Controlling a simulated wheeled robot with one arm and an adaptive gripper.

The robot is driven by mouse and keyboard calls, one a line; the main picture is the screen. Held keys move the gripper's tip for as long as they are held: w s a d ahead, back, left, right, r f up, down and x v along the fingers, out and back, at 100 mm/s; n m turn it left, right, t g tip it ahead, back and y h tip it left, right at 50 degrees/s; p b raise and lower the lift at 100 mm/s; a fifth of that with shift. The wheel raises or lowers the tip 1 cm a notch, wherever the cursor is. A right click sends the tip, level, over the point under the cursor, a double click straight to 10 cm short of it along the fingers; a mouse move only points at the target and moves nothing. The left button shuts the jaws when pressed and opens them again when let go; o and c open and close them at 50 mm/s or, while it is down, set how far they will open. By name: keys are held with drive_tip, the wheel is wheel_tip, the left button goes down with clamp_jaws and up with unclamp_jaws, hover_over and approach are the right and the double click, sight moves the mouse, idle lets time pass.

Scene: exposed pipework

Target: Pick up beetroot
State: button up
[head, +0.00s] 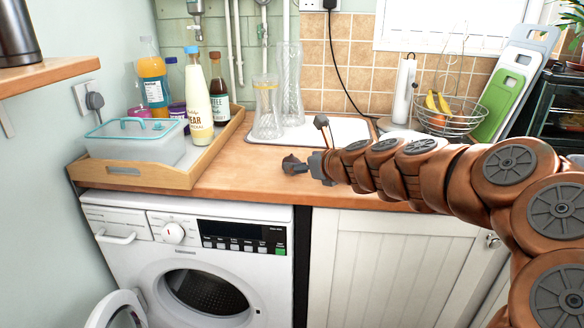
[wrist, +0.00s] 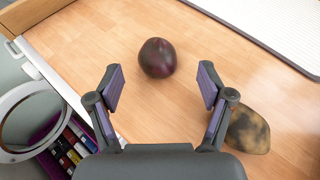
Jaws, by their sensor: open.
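The beetroot (wrist: 157,58), a dark purple, nearly round thing, lies on the wooden worktop in the wrist view. My gripper (wrist: 161,80) is open and empty above the worktop. The beetroot is just beyond the fingertips, roughly centred between the two fingers and not gripped. In the head view my gripper is over the worktop near its front edge; I cannot make out the beetroot clearly there.
A brownish, mottled potato-like thing (wrist: 248,130) lies by the right finger. A wooden tray (head: 125,174) with a plastic box (head: 138,148) and bottles stands left. Glass vases (head: 267,108) stand behind. A wire fruit basket (head: 452,122) is right. A washing machine (head: 190,255) is below.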

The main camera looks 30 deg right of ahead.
drive_tip(key=shift+f+b+x, duration=0.1)
drive_tip(key=shift+b+x, duration=0.1)
drive_tip(key=shift+x, duration=1.3)
drive_tip(key=shift+f+b+x, duration=0.15)
drive_tip(key=shift+x, duration=1.35)
drive_tip(key=shift+s+a, duration=0.1)
drive_tip(key=shift+a, duration=0.1)
drive_tip(key=c, duration=1.3)
drive_tip(key=shift+r, duration=0.1)
